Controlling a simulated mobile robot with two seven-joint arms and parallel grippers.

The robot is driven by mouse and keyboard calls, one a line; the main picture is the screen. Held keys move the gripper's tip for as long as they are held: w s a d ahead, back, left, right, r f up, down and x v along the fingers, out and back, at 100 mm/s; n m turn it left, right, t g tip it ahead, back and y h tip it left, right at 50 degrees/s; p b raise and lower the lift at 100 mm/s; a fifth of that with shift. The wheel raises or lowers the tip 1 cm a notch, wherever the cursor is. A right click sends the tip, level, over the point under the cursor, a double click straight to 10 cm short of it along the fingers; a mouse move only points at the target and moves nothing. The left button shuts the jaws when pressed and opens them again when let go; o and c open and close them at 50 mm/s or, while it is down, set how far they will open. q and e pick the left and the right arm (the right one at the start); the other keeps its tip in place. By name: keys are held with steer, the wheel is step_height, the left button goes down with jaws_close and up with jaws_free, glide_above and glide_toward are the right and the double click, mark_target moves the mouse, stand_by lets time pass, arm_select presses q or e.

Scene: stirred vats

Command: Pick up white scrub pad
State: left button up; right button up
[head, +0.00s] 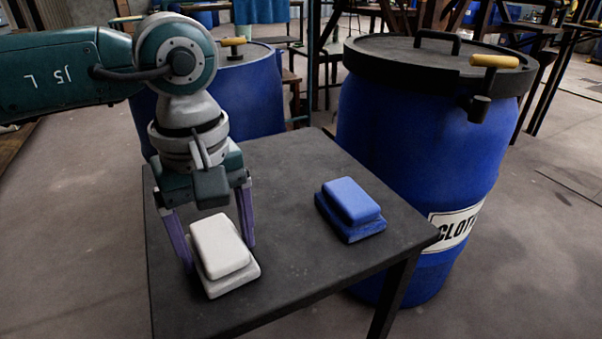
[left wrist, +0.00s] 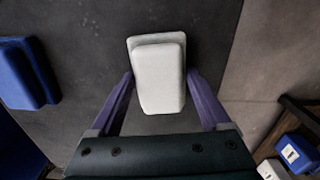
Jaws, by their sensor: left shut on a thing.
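The white scrub pad (head: 221,246) is on the dark table (head: 290,185), a block on a wider base. It also shows in the left wrist view (left wrist: 159,80), between the fingers. My left gripper (head: 219,256) points down with one purple finger on each side of the pad, shut on it. In the left wrist view the fingertips (left wrist: 160,74) meet the pad's sides. The pad appears at table height; I cannot tell whether its base touches the table. My right gripper is not in view.
A blue scrub pad (head: 350,203) lies on the table to the right, and it shows at the left in the wrist view (left wrist: 22,75). A large blue vat (head: 405,140) with a black lid stands behind the table at right. Another blue vat (head: 262,95) stands behind my left arm.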

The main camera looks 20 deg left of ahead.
mark_target(216, 236)
arm_select(q)
steer(key=c, duration=0.3)
step_height(216, 236, up, 20)
steer(key=p, duration=0.4)
steer(key=o, duration=0.8)
steer(key=shift+c, duration=0.2)
steer(key=c, duration=0.6)
